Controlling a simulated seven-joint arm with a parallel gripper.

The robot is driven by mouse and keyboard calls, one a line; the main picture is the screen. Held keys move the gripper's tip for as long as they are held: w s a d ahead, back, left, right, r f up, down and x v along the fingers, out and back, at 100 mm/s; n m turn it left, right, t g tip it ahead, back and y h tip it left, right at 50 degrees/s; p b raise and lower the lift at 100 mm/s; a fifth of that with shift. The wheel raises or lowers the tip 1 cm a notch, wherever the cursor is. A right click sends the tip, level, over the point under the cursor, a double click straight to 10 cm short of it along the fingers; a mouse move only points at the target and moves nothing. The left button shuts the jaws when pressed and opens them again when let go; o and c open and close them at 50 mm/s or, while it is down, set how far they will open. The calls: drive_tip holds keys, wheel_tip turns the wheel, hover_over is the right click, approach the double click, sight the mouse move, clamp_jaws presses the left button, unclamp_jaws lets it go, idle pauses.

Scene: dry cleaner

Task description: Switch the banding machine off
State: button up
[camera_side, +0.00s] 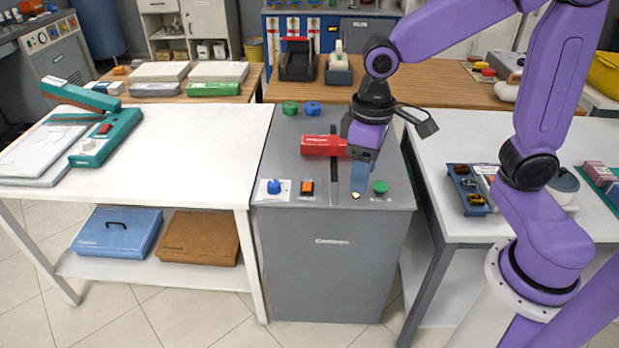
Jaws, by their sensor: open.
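The banding machine (331,255) is a grey cabinet in the middle, between two white tables. Its top carries a blue knob (273,187), an orange-and-black rocker switch (307,187), a small pale light (355,196) and a green button (380,187) along the front edge. My gripper (360,180) points down over the front right of the top, its blue fingers just left of the green button. It is open; the gap between the fingers is hard to see from here. Whether the fingers touch the top cannot be told. Which way the rocker is set is too small to read.
A green reel (290,108) and a blue reel (312,108) sit at the machine's back. A teal sealer (105,137) stands on the left table, a dark tray (468,190) on the right.

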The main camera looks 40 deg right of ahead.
drive_tip(key=w+d+f+m, duration=0.2)
drive_tip(key=w+m, duration=0.5)
drive_tip(key=w, duration=0.9)
drive_tip(key=m, duration=0.7)
hover_over(307, 183)
wheel_tip(307, 183, down, 6)
wheel_tip(307, 183, down, 17)
